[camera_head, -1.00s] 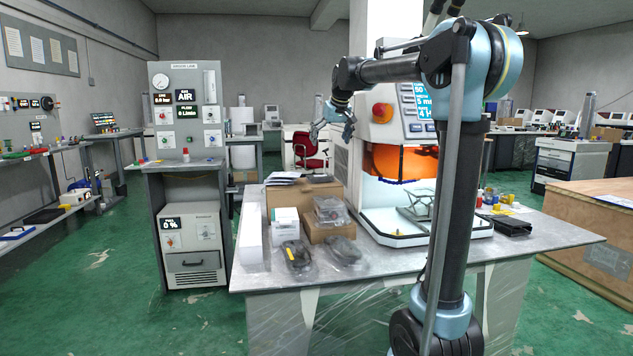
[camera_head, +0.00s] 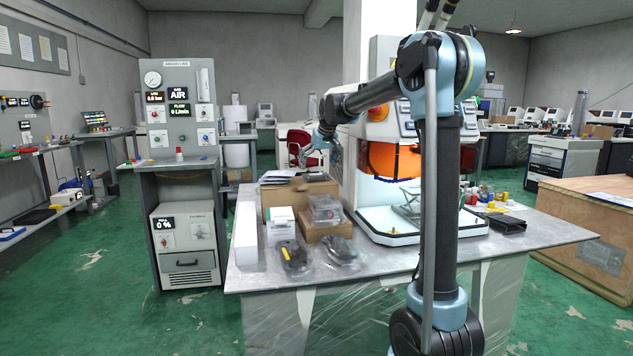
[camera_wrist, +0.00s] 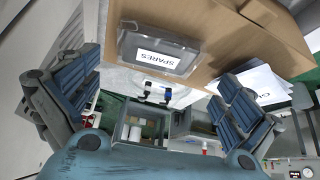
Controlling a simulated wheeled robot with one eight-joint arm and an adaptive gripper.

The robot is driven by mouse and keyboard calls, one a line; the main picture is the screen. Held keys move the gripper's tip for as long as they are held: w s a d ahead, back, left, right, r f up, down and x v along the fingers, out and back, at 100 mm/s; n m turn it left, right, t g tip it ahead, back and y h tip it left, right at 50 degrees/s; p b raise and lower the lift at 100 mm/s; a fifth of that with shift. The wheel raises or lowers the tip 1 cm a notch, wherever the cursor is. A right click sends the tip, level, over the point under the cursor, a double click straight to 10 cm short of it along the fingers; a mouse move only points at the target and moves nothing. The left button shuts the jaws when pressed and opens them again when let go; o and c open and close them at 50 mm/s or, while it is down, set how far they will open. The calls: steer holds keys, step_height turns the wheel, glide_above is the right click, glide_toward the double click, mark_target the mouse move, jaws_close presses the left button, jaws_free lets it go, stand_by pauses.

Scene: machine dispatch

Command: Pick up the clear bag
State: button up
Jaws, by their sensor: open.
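Three clear bags are on the grey workbench (camera_head: 390,264). One clear bag (camera_head: 324,208) with dark contents lies on top of a small cardboard box (camera_head: 318,230). Two more lie flat in front: a clear bag with a yellow mark (camera_head: 293,259) and a dark-filled clear bag (camera_head: 341,251). My gripper (camera_head: 320,143) is in the air above and behind them, open and empty. In the wrist view a clear bag labelled SPARES (camera_wrist: 158,50) lies on brown cardboard ahead, apart from the wide-spread fingers (camera_wrist: 155,92).
A white carton (camera_head: 281,226), a tall white box (camera_head: 246,234) and a larger cardboard box (camera_head: 284,195) with papers stand close to the bags. The machine (camera_head: 385,180) stands to their right. The bench's front strip is clear.

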mark_target(316, 174)
steer(key=x, duration=0.5)
steer(key=shift+d+f, duration=0.1)
steer(key=shift+d, duration=0.1)
steer(key=c, duration=0.9)
